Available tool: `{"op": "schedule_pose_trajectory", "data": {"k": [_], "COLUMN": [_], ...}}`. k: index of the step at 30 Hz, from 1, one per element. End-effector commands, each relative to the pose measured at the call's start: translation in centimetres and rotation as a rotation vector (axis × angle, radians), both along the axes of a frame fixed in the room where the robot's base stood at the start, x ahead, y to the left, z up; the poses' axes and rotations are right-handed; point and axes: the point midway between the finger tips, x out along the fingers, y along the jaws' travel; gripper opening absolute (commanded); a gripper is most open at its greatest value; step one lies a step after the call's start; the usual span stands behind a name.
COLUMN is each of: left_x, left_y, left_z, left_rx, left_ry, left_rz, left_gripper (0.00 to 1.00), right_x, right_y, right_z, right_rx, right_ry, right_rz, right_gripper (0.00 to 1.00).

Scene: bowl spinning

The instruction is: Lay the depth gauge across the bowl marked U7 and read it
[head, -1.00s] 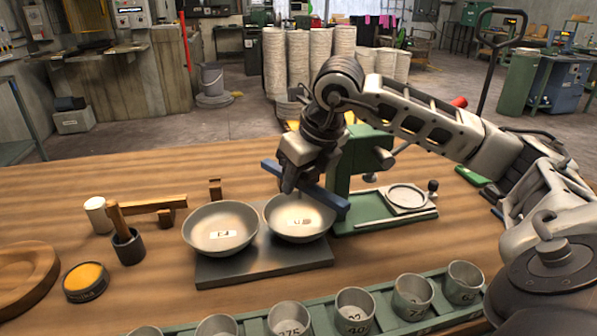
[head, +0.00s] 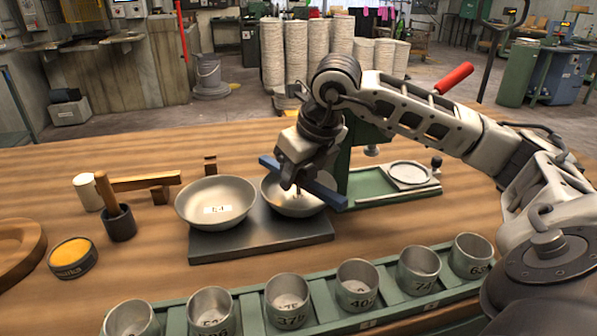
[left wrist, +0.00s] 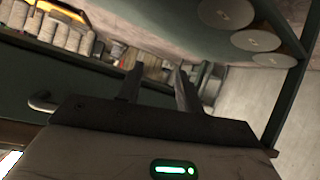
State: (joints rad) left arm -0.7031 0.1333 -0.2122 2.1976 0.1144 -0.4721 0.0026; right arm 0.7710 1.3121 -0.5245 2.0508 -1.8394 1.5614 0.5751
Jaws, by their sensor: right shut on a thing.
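My right gripper (head: 291,180) is shut on the blue bar of the depth gauge (head: 325,194). The gauge lies crosswise over the right-hand bowl (head: 291,208), a thin rod showing below the bar. I cannot tell whether the bar touches the rim. That bowl's label is mostly hidden by the gauge and gripper. The left-hand bowl (head: 214,196) is uncovered, with a white label too small to read surely. Both bowls stand on a dark plate (head: 255,246). My left gripper (left wrist: 158,78) shows only in the left wrist view, its fingers apart and nothing between them.
A green rack (head: 395,308) of numbered metal cups runs along the front. A green stand (head: 385,193) is close right of the gauge. A mallet (head: 130,183), a dark pot (head: 120,223) and a yellow-topped tin (head: 72,258) are at left. The table's back left is clear.

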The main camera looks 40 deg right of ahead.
Motion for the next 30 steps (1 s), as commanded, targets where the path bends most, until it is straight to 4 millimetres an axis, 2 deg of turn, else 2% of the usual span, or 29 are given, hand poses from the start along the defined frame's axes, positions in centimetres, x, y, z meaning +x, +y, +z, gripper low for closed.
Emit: {"op": "schedule_pose_trajectory", "data": {"k": [29, 30], "left_x": [0.26, 0.26], "left_y": [0.04, 0.04], "left_z": [-0.67, -0.67], "left_rx": [0.002, 0.002], "left_ry": [-0.003, -0.004], "left_rz": [0.001, 0.001], "left_gripper": [0.36, 0.36], "right_x": [0.03, 0.03], "right_y": [0.00, 0.00], "right_z": [-0.43, -0.43], "right_rx": [0.000, 0.000], "right_ry": [-0.002, -0.002], "right_rz": [0.000, 0.000], "right_gripper": [0.01, 0.37]}}
